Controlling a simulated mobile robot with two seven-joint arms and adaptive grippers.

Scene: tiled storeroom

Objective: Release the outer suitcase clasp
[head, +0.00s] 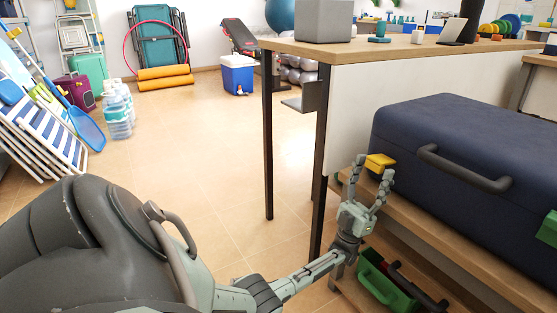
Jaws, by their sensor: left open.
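A dark blue suitcase (460,135) lies on a wooden shelf at the right, with a dark grey carry handle (464,169) on its front. A yellow clasp (380,161) sticks out near the suitcase's left end. A green clasp (548,228) shows at the right picture edge, partly cut off. My left gripper (373,171) points up with its fingers spread, right by the yellow clasp. One fingertip is left of the clasp and the other is just below it on the right. I cannot tell whether they touch it. My right gripper is out of view.
A wooden-topped table (400,48) with dark legs stands behind the suitcase. A green toolbox (385,280) sits below the shelf, close to my left wrist. Striped folding chairs (40,130) and water bottles (118,112) stand at the left. The tiled floor between is clear.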

